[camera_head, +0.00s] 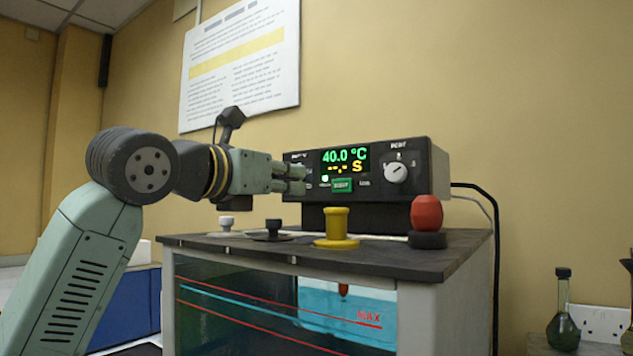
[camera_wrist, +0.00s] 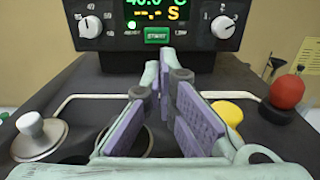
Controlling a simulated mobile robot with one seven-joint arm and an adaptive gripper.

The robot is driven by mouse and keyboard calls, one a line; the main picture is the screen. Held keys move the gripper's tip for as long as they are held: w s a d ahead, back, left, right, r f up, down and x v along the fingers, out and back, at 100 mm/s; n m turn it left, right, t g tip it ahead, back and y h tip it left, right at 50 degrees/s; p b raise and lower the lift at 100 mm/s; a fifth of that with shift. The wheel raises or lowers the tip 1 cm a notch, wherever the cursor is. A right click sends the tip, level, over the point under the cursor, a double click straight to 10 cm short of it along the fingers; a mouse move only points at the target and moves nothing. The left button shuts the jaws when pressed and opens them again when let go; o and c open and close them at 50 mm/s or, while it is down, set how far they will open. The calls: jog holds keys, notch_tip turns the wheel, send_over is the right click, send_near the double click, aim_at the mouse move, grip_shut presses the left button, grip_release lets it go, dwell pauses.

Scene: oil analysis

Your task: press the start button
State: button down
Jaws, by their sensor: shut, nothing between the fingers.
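The green START button (camera_head: 342,184) is on the front of the black control unit (camera_head: 437,176), below its display. It also shows in the wrist view (camera_wrist: 157,35), straight beyond my fingertips. My gripper (camera_head: 303,180) is shut and empty, to the left of the button in the head view. In the wrist view its fingertips (camera_wrist: 165,72) are below the button, with the fingers close together. A gap seems to remain between fingertips and button, though the exact distance is hard to tell. The display (camera_head: 345,161) reads 40.0 °C in green and dashes with S in yellow.
The unit stands on a bath with a dark lid (camera_head: 385,258). On the lid are a yellow stopper (camera_head: 336,225), a red knob (camera_head: 426,213), a black knob (camera_head: 273,229) and a pale knob (camera_head: 226,222). A white dial (camera_head: 396,173) is right of the button.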

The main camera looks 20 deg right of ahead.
aim_at(344, 185)
jog(key=p+x, duration=0.5)
jog(key=x, duration=0.7)
jog(key=shift+w+d+r, duration=0.1)
jog(key=shift+d, duration=0.05)
jog(key=shift+w+d, duration=0.35)
jog(key=shift+d, duration=0.05)
